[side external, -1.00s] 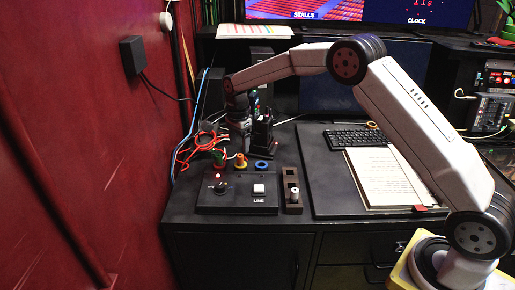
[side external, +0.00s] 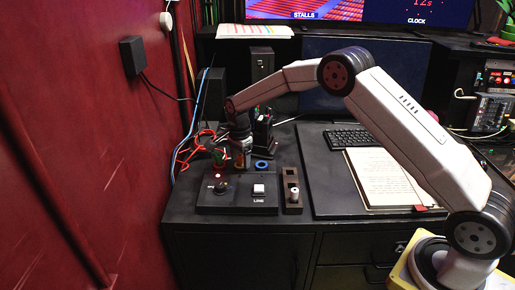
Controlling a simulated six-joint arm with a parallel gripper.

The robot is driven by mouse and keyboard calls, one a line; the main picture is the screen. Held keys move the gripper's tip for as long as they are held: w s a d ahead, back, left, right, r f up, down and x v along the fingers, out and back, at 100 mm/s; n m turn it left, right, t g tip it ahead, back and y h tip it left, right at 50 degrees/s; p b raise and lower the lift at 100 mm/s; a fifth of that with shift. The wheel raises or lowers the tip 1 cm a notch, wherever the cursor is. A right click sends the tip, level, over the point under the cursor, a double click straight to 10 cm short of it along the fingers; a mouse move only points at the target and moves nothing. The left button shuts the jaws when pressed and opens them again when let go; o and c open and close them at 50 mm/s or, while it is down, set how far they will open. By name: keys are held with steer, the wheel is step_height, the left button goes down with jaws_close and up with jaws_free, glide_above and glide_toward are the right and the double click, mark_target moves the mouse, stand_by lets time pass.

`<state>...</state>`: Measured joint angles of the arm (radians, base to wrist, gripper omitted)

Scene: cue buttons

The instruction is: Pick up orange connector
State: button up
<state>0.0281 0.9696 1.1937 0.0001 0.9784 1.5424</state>
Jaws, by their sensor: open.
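The orange connector (side external: 240,164) stands upright at the back of the black control box (side external: 236,206), partly hidden by my gripper. My gripper (side external: 240,158) points down at it, with its fingers at the connector's upper part. The fingers are open; at this size I cannot tell whether they touch it.
A red and green connector (side external: 218,163) stands just left, and a blue ring (side external: 261,165) lies to the right. A dark slotted holder (side external: 291,178) with a pale plug (side external: 294,196) is beside the box. Loose cables (side external: 183,157) lie left.

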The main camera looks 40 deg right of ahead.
stand_by(0.3)
jaws_close()
steer(key=shift+r, duration=0.75)
steer(key=s+r, duration=1.1)
steer(key=s, duration=0.3)
steer(key=shift+a+r, duration=0.15)
steer(key=shift+r, duration=0.1)
stand_by(0.4)
